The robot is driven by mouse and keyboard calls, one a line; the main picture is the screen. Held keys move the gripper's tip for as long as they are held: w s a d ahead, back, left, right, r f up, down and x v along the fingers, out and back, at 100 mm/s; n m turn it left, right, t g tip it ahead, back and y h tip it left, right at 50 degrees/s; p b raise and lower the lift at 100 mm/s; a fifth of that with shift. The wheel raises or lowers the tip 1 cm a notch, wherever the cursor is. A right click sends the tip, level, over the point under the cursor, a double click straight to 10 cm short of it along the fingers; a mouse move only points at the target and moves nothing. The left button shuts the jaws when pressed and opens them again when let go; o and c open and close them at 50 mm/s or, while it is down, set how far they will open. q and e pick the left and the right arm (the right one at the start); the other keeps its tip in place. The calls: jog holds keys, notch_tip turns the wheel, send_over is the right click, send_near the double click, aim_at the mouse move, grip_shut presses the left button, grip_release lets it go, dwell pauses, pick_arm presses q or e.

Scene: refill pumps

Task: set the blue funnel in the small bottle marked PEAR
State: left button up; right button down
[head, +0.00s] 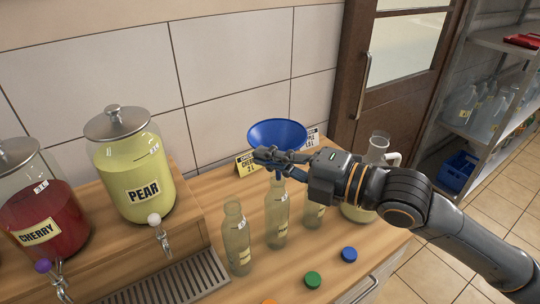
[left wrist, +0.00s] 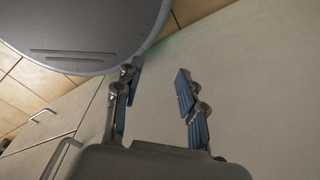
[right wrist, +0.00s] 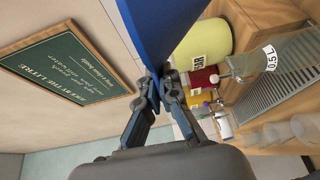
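The blue funnel (head: 277,133) is held upright, wide mouth up, by my right gripper (head: 262,157), which is shut on it. It also shows in the right wrist view (right wrist: 160,28), between the fingertips (right wrist: 157,82). The funnel is over a small clear bottle (head: 277,218), the middle of three in a row on the counter. The spout is mostly hidden behind my fingers; its lower end appears at the bottle's mouth, and I cannot tell whether it is inside. The small bottle labels are too small to read surely. My left gripper (left wrist: 155,85) is open and empty, low before pale cabinet fronts.
Other small bottles stand at left (head: 236,240) and right (head: 314,212). A large PEAR dispenser (head: 135,170) and a CHERRY dispenser (head: 45,215) stand left on a raised shelf. A glass jug (head: 375,150) is beyond my right wrist. Coloured caps (head: 313,279) lie along the counter front.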

jog(key=shift+f+b, duration=1.2)
jog(key=shift+f, duration=0.45)
jog(key=c, duration=1.4)
grip_release()
jog(key=shift+c, duration=0.2)
jog(key=v, duration=1.2)
